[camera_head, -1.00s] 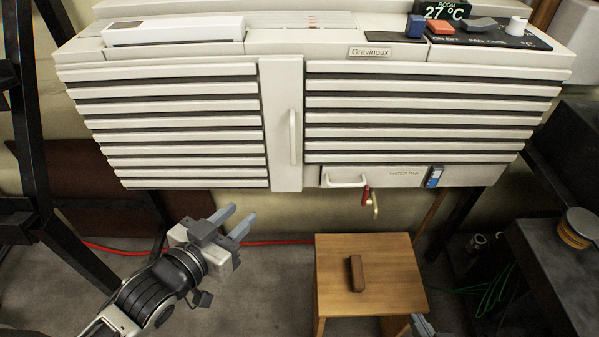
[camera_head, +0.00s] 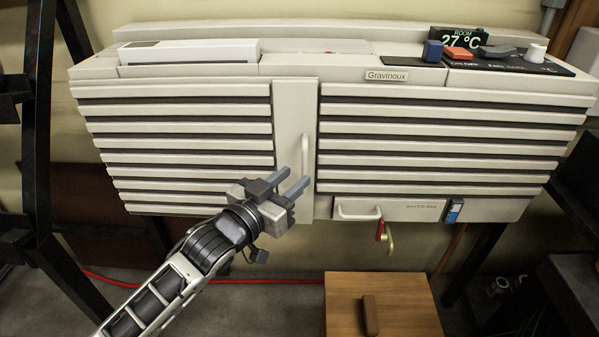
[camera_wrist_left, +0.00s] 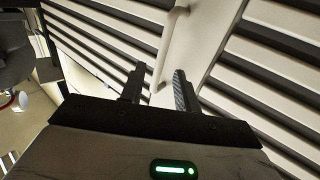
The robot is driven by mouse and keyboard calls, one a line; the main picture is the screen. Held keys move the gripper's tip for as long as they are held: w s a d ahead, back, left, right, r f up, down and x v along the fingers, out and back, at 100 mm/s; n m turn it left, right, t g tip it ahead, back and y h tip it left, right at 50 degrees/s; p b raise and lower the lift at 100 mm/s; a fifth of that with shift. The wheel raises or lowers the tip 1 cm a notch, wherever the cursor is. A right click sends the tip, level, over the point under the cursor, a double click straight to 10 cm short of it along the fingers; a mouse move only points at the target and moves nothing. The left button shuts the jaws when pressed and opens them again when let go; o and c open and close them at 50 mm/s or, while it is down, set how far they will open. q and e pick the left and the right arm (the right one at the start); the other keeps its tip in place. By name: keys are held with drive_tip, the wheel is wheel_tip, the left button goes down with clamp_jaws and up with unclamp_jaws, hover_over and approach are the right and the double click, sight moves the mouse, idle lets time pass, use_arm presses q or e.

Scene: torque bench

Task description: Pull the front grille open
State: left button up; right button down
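The front grille (camera_head: 196,128) is a cream slatted panel on a wall-mounted air conditioner, and it looks closed. A white vertical bar handle (camera_head: 305,155) stands on its plain centre strip. My left gripper (camera_head: 292,178) is open and empty, with its fingers pointing up and right near the handle's lower end. In the left wrist view the handle (camera_wrist_left: 168,45) runs toward the gap between the two open fingers (camera_wrist_left: 155,88). I cannot tell whether the handle's lower end is between the fingertips. My right gripper is not in view.
Below the grille is a water pan drawer (camera_head: 400,210) with its own handle (camera_head: 357,213) and a red-handled valve (camera_head: 381,232). A wooden stool (camera_head: 350,290) with a brown block (camera_head: 370,315) stands below. A dark metal frame (camera_head: 36,150) stands at left.

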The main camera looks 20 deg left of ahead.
sight(303, 170)
use_arm(q)
drive_tip(key=shift+x, duration=1.7)
drive_tip(key=shift+s, duration=0.1)
clamp_jaws()
